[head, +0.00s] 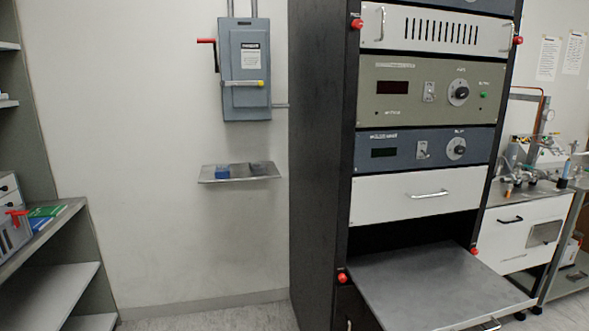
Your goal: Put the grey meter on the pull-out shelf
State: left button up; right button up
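The pull-out shelf (425,285) is a flat grey metal sheet drawn out from the black rack at the lower right. Its visible top is bare. A grey box (12,240) with a red part on top sits on the shelf unit at the far left, cut off by the picture edge. It may be the grey meter, but I cannot tell for sure. Neither of my grippers is in view.
The black rack (322,180) holds several instrument panels. A small metal wall shelf (240,178) carries a blue block (221,171). A grey switch box (244,70) hangs above it. A white-drawered bench (515,235) stands at right. Floor shows at the bottom.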

aim_at(437, 285)
jog(key=i+j+z, duration=0.35)
jog(key=z, duration=0.15)
jog(key=i+j+z, duration=0.45)
jog(key=k+j, duration=0.05)
jog(key=k, duration=0.05)
